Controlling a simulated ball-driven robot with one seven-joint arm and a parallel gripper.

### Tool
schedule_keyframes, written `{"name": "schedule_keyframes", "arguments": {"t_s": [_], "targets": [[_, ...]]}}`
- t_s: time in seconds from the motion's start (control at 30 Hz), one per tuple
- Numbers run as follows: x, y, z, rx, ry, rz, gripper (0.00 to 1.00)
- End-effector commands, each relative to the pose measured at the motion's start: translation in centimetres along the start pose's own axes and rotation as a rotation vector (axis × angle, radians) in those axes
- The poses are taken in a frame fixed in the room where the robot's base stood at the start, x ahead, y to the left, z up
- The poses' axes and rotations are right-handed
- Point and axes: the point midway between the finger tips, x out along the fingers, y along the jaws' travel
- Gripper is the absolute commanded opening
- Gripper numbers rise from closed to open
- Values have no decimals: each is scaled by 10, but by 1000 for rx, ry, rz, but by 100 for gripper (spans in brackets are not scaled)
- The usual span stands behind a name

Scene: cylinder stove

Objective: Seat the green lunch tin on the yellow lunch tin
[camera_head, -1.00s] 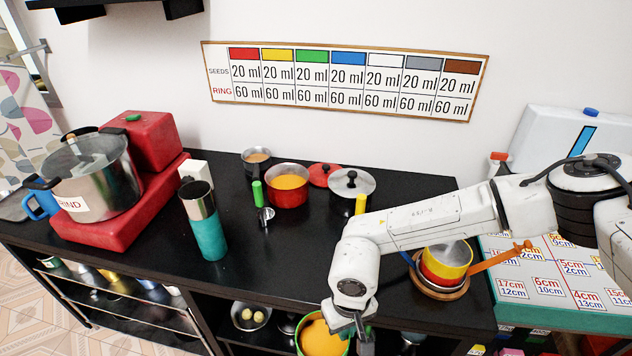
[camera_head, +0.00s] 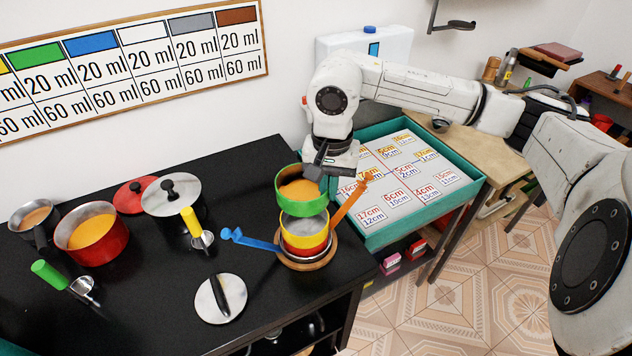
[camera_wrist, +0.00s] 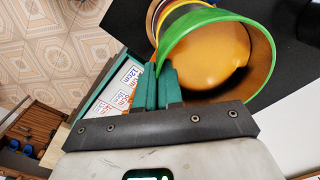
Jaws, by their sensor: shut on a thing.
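The green lunch tin (camera_head: 301,205) holds something orange and hangs above the yellow lunch tin (camera_head: 304,240), a little up and left of it in the head view. My gripper (camera_head: 327,172) is shut on the green tin's rim at its right side. In the wrist view my gripper (camera_wrist: 162,88) pinches the wall of the green tin (camera_wrist: 222,14). The yellow tin looks open and pale inside. It sits on a red tin (camera_head: 305,249) on a round wooden base. In the wrist view part of the yellow tin (camera_wrist: 178,5) shows behind the green one.
A blue clip arm (camera_head: 250,239) and an orange clip arm (camera_head: 349,203) stick out on either side of the stack. A lid with a black handle (camera_head: 219,299) lies front left. A red pot (camera_head: 92,240) and a steel lid (camera_head: 170,195) stand farther left. A teal tray (camera_head: 440,205) is at the right.

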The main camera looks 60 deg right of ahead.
Motion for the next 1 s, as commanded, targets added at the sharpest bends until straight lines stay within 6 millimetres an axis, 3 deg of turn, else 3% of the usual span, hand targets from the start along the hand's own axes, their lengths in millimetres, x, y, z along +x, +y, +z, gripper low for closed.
{"name": "schedule_keyframes", "arguments": {"t_s": [0.6,1.0], "targets": [[48,3,-1,9,-2,-1,0],[56,3,-1,9,0,0,0]]}}
